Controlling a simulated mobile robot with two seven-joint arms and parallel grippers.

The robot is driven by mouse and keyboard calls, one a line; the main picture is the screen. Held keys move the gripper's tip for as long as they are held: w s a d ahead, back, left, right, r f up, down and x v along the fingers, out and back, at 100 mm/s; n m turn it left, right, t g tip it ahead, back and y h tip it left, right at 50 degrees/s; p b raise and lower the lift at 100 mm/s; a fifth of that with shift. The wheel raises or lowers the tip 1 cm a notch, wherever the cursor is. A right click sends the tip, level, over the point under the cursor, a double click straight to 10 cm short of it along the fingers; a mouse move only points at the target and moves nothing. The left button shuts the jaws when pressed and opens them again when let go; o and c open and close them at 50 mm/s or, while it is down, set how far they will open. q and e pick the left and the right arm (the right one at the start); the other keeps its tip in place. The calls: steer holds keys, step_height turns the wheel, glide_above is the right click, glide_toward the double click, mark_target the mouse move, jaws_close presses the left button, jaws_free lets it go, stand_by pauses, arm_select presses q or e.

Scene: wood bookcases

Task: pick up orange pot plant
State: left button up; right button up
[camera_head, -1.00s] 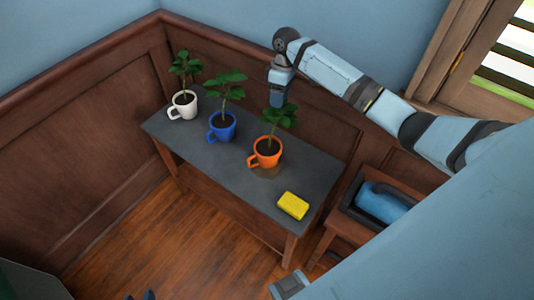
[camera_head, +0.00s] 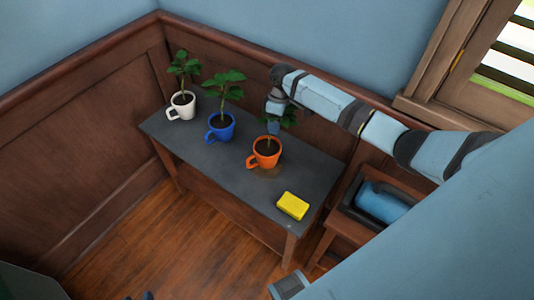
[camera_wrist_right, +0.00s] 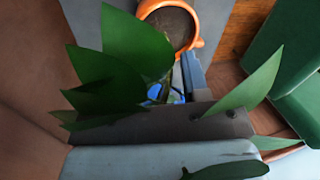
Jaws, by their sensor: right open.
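The orange pot plant (camera_head: 264,153) is an orange mug-like pot with soil and green leaves. It stands upright on the dark grey table top (camera_head: 230,175), right of the blue pot. My right gripper (camera_head: 273,127) is open, behind and just above the pot, among the plant's leaves. In the right wrist view the orange pot (camera_wrist_right: 196,20) is at the top, partly cut off. Large leaves (camera_wrist_right: 135,45) cover much of the gripper there, and a finger points toward the pot. Whether it touches the plant is unclear. A dark shape at the head view's bottom edge may be my left gripper.
A blue pot plant (camera_head: 220,128) and a white pot plant (camera_head: 183,105) stand left on the same table. A yellow sponge-like block (camera_head: 293,206) lies at its front right. A small wooden stand (camera_head: 335,222) is right of it. Panelled walls (camera_head: 85,125) close off the back and left.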

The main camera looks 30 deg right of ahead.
jaws_close()
steer(key=shift+r, duration=0.15)
stand_by(1.1)
